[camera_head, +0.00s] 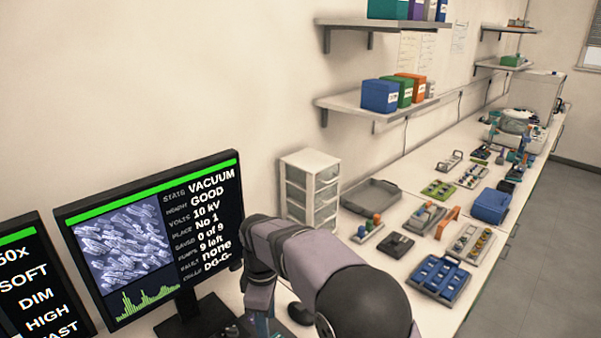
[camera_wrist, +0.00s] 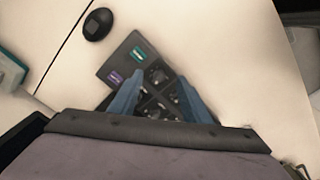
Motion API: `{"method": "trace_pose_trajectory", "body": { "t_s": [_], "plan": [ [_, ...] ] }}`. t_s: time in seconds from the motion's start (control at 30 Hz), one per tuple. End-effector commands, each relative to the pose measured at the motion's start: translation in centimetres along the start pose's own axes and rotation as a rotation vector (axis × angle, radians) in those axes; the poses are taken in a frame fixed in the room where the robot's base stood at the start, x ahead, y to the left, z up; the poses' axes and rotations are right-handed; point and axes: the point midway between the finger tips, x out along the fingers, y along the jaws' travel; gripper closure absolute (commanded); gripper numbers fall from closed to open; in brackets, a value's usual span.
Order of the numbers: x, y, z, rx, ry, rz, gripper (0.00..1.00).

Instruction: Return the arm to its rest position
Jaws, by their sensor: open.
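My arm, grey-purple with a black rounded joint, reaches across the lower middle of the head view, in front of the bench and beside the monitor. In the wrist view my gripper (camera_wrist: 160,88) shows two blue fingers spread apart, with nothing held between them. Below the fingers lies a dark control panel (camera_wrist: 124,66) with knobs, a green label and a purple label. I cannot tell whether the fingertips touch the panel. In the head view the gripper is mostly hidden behind my arm and cut off by the bottom edge.
A monitor (camera_head: 155,240) stands left of my arm, with another screen (camera_head: 35,285) at the far left. A white drawer unit (camera_head: 311,185), grey tray (camera_head: 371,195), blue rack (camera_head: 440,278) and blue bin (camera_head: 490,206) stand along the bench. A round black object (camera_wrist: 97,24) lies near the panel.

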Motion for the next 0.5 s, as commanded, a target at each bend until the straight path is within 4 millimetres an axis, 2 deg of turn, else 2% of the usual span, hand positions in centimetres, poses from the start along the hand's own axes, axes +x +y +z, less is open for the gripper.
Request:
{"method": "trace_pose_trajectory", "body": {
  "t_s": [0.03, 0.2, 0.4, 0.5],
  "plan": [
    [-0.5, -0.3, 2.6, 0.108, 0.0, 0.0, 0.57],
    [-0.7, -2.7, 9.9, 0.466, -0.001, 0.001, 0.57],
    [-0.1, -7.7, 17.5, 0.882, -0.002, 0.0, 0.57],
    [0.4, -10.5, 20.3, 1.068, -0.002, 0.001, 0.57]
  ]
}}
